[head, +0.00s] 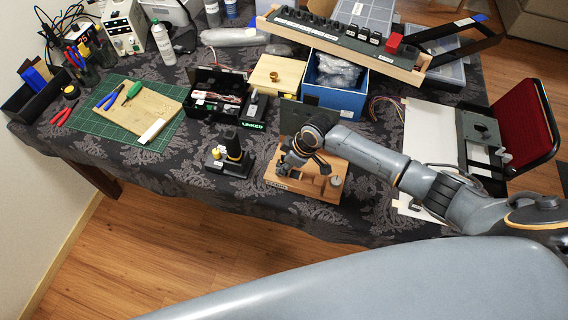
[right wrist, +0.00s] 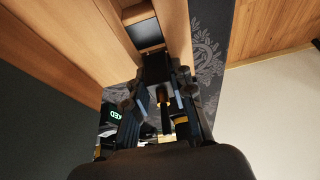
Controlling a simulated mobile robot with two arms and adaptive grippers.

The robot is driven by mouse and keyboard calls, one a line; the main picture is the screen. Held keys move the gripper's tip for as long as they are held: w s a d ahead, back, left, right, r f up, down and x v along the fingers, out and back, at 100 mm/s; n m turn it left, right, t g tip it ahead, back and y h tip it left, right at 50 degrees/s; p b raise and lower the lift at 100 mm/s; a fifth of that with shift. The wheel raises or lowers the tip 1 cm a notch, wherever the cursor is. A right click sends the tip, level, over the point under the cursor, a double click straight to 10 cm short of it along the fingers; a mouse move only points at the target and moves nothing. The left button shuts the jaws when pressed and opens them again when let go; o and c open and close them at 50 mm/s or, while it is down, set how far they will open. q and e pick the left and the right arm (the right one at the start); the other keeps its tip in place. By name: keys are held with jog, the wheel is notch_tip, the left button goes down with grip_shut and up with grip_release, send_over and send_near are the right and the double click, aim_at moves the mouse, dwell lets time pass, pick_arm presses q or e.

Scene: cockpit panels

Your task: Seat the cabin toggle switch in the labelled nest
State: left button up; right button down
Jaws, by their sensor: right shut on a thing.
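My right gripper (head: 290,163) is low over the front left of a wooden fixture board (head: 328,192) in the head view. In the right wrist view my right gripper (right wrist: 160,98) is shut on the toggle switch (right wrist: 156,68), a black block with a brass-coloured part. Just beyond the switch, the wooden board (right wrist: 176,30) has a dark rectangular recess (right wrist: 148,34), which looks like a nest. Whether the switch touches the board cannot be told. A small label (head: 276,184) sits on the board's front left; its text is unreadable. My left gripper is not in view.
A dark upright panel (head: 292,115) stands behind the board. A black stand with a yellow-marked device (head: 232,155) is to the left. A black LINKED box (head: 253,108) and a blue bin (head: 336,98) stand behind. The cloth in front of the board is clear.

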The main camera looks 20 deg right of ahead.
dwell(0.3)
pick_arm(q)
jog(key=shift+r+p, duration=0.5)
jog(key=shift+p, duration=0.05)
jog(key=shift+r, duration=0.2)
dwell(2.5)
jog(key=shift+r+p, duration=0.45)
jog(key=shift+p, duration=0.2)
dwell(2.5)
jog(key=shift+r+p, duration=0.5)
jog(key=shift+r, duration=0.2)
dwell(0.6)
